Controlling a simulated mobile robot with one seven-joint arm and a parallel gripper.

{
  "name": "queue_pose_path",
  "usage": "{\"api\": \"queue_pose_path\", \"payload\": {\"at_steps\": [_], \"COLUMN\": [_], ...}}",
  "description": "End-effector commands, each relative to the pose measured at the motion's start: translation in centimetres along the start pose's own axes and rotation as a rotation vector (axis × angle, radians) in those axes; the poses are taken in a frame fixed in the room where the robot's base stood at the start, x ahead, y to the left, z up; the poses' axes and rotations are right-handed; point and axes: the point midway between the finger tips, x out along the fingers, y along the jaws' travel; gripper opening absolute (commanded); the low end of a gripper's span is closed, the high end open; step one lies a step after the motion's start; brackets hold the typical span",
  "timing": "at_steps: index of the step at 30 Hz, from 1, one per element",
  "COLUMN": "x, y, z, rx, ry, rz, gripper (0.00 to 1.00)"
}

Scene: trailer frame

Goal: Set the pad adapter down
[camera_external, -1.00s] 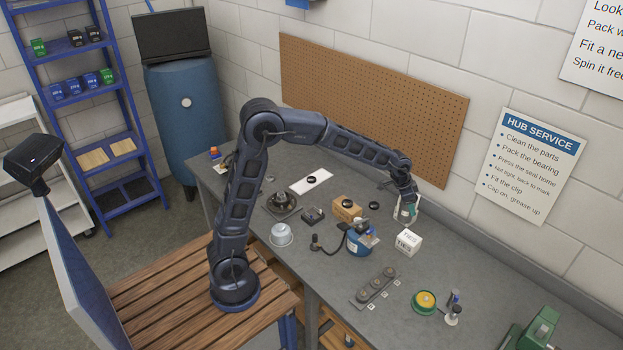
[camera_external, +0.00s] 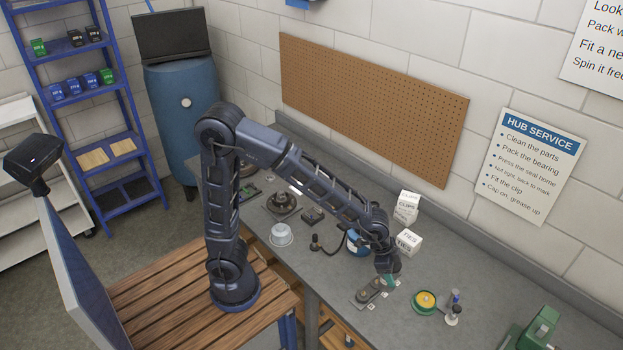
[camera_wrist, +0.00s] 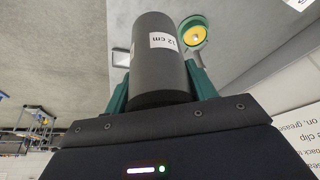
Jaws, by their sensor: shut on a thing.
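The pad adapter, a dark grey cylinder (camera_wrist: 158,62) with a white "12 cm" label, is between the green fingers of my gripper in the wrist view. My gripper (camera_external: 387,280) is shut on it, low over the right end of a grey holder strip (camera_external: 360,298) on the bench. Grey round pieces stand on that strip, partly hidden by my gripper. I cannot tell whether the held cylinder touches the strip or bench.
A green and yellow tin (camera_external: 424,301) and a small bottle (camera_external: 453,310) stand right of my gripper. White boxes marked TIES (camera_external: 408,242) and CLIPS (camera_external: 406,207) stand behind. A green machine (camera_external: 530,332) is at the right. Bare bench lies between.

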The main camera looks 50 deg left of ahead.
Motion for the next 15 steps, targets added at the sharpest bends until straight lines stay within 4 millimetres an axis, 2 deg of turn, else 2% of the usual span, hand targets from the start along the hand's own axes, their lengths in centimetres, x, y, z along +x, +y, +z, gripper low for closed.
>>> {"api": "queue_pose_path", "payload": {"at_steps": [3,8,11,15], "x": [-0.2,0.0,0.9,3.1], "y": [1.9,2.9,3.1,3.1], "z": [0.7,1.3,1.7,2.7], "rx": [0.023,0.036,0.038,0.038], "ry": [0.002,0.001,0.0,-0.002], "rz": [0.009,0.015,0.016,0.016], "gripper": [0.02,0.02,0.02,0.02]}}
